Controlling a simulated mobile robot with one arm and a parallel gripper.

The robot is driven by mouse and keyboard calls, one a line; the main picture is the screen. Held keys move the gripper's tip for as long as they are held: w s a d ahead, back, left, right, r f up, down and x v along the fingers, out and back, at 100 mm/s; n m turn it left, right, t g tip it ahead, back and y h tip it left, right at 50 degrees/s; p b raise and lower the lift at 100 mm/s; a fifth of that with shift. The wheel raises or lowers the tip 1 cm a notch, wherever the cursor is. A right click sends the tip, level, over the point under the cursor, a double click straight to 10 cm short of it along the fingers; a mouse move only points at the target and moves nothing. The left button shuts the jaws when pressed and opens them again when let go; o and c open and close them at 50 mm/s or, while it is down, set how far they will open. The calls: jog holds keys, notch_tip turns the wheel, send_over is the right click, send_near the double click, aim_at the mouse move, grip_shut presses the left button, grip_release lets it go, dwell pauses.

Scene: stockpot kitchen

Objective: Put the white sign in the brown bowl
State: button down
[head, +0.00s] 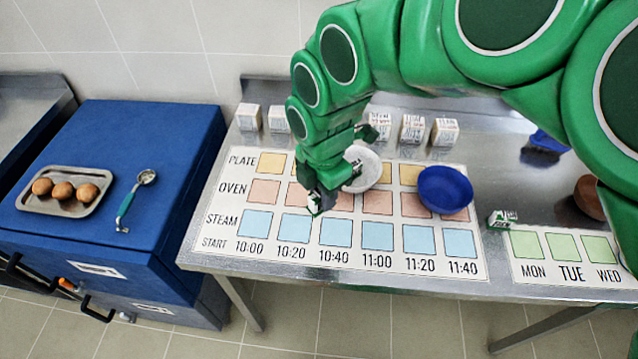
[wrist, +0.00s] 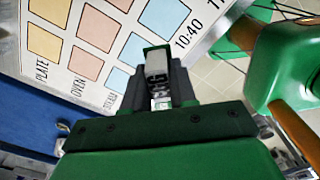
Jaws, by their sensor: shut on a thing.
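My gripper (head: 316,200) is shut on a small white sign (head: 314,206), low over the left part of the printed chart. In the wrist view the sign (wrist: 157,68) sits between the fingers, with dark lettering and a green edge at its top. The fingers hide part of it. I cannot tell whether it touches the chart. The brown bowl (head: 588,197) is at the far right of the table, partly hidden behind my arm.
A white bowl (head: 368,170) stands just right of my gripper, and a blue bowl (head: 445,189) farther right. A small white-and-green block (head: 502,219) sits by the chart's right edge. Several white cubes (head: 412,129) line the back. A blue cabinet (head: 150,150) with a tray (head: 66,190) is left.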

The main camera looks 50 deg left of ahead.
jog(key=shift+s+d+r, duration=0.15)
jog(key=shift+d+r, duration=0.05)
jog(key=shift+d, duration=0.2)
